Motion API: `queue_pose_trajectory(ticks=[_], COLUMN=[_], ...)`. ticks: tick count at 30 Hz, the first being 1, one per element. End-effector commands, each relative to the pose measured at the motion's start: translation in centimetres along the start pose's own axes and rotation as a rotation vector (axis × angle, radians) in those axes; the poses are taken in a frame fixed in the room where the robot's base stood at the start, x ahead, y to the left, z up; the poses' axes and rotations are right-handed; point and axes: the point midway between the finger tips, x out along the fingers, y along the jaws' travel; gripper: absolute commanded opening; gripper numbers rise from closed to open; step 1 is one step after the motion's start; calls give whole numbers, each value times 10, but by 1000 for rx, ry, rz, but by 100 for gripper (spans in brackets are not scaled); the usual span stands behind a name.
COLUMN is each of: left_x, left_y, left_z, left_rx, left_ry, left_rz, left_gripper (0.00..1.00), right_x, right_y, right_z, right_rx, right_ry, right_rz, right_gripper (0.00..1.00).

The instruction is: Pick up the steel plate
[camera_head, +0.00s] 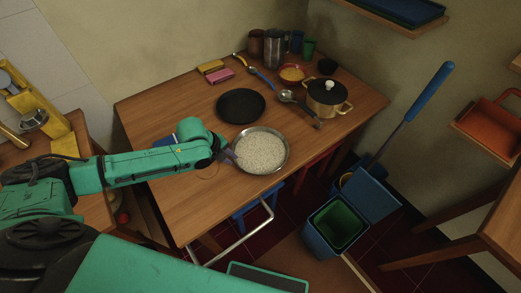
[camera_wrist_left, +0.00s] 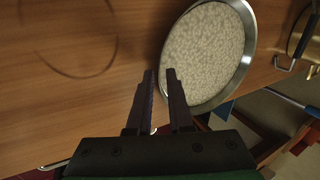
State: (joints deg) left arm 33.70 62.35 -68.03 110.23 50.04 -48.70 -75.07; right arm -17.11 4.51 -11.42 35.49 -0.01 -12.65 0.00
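The steel plate (camera_head: 261,150) is a round dish with a shiny metal rim and a pale speckled inside. It lies at the front edge of the wooden table, and it also fills the upper right of the left wrist view (camera_wrist_left: 207,52). My left gripper (camera_head: 230,157) is at the plate's left rim. In the left wrist view its two dark fingers (camera_wrist_left: 160,76) stand apart with a gap between them, the right one overlapping the plate's near left rim. I cannot tell whether they touch the rim. My right gripper is not in view.
A black plate (camera_head: 241,105) lies behind the steel plate on the table (camera_head: 190,205). A lidded pot (camera_head: 327,98), a ladle (camera_head: 288,96), a bowl (camera_head: 292,74) and several cups stand farther back. A blue bin (camera_head: 337,226) stands on the floor to the right.

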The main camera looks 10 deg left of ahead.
Motion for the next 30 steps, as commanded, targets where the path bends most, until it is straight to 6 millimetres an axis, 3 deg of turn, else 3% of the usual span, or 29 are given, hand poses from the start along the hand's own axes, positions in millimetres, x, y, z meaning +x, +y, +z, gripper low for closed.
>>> queue_pose_trajectory(ticks=[2,6,11,12,13,30], left_x=[15,28,28,28,28,28], left_y=[-2,-1,-1,-1,-1,-1], left_z=[-2,-2,-1,-1,-1,-1], left_rx=[-1,0,0,0,0,-1], left_ry=[2,1,0,0,0,0], left_rz=[0,0,0,0,0,0], left_gripper=[19,19,19,3,0,0], right_x=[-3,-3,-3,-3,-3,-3], right_y=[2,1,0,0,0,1], right_z=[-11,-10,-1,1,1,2], right_rx=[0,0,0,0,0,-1], right_ry=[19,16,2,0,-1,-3], right_rz=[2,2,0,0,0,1], right_gripper=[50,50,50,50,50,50])
